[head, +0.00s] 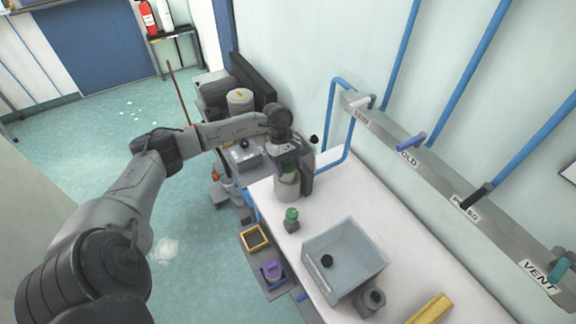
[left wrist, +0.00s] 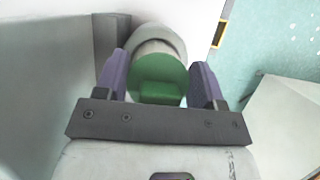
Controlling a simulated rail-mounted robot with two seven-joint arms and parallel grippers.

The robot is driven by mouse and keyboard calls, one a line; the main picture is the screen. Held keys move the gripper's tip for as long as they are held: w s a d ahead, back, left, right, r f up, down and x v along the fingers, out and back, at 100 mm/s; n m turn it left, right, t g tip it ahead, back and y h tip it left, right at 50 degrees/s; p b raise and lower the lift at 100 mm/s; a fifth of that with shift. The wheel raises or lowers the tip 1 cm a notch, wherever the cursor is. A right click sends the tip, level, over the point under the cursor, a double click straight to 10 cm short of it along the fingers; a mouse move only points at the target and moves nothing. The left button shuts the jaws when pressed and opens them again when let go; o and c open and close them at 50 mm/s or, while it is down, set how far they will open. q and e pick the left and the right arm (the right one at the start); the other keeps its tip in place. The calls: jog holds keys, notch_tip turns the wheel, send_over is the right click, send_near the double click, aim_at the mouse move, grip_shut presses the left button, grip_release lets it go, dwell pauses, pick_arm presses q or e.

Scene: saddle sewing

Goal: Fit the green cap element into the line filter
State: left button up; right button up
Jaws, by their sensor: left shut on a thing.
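In the left wrist view the green cap element (left wrist: 160,78) lies between the two dark purple fingers (left wrist: 160,88). My right gripper is out of view.
A pipe rail (head: 415,160) with labelled valves runs along the wall. Bare bench lies between the cylinder and the rail.

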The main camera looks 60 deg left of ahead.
pick_arm(q)
jog(key=shift+f+b, duration=0.6)
jog(key=shift+f, duration=0.1)
jog(key=shift+f+b, duration=0.45)
jog(key=shift+f, duration=0.05)
jog(key=shift+f+b, duration=0.55)
jog(key=shift+f, duration=0.05)
jog(key=o, duration=0.9)
jog(key=shift+c, duration=0.2)
jog(key=shift+o, duration=1.2)
jog(key=shift+a+r, duration=0.15)
jog(key=shift+r, duration=0.1)
jog(key=v, duration=1.3)
jog(key=shift+r, duration=0.2)
